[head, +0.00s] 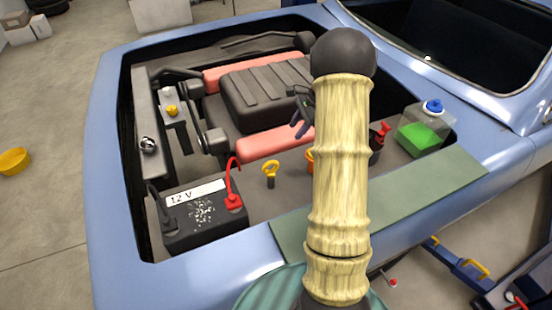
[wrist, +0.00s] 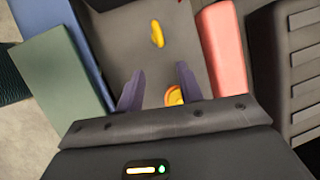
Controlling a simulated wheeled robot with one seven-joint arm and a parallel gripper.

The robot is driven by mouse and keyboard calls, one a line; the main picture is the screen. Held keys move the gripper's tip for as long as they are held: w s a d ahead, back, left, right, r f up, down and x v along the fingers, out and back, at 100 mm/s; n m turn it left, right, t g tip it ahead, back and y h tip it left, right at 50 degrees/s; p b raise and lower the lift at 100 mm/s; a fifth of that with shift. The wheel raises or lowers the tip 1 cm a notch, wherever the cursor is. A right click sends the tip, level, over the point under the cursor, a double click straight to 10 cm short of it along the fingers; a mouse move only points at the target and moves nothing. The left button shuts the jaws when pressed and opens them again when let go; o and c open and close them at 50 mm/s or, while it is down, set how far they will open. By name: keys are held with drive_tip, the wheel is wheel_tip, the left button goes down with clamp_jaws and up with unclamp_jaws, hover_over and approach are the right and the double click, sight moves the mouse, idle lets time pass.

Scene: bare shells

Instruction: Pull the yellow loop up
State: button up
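The yellow loop (head: 270,167) stands upright on a short dark stem in the engine bay, right of the battery. In the wrist view the yellow loop (wrist: 157,34) is beyond my fingertips, roughly centred between them. My gripper (head: 298,127) is partly hidden behind my arm in the head view. In the wrist view my gripper (wrist: 160,70) shows two dark purple fingers spread apart with nothing held. An orange ring-like part (head: 310,160) is mostly hidden by my arm; in the wrist view it (wrist: 175,95) lies near the right finger.
The black 12 V battery (head: 205,215) with a red cable stands left of the loop. A pink-red cover (head: 262,145) and the ribbed engine block (head: 265,95) lie behind. A green fluid tank (head: 420,135) is at right. A green mat (head: 425,190) covers the front edge.

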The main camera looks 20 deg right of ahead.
sight(274, 161)
drive_tip(key=p+x, duration=0.3)
drive_tip(key=x, duration=1.4)
drive_tip(key=shift+p, duration=0.35)
drive_tip(key=shift+c, duration=0.5)
drive_tip(key=shift+r, duration=0.1)
clamp_jaws()
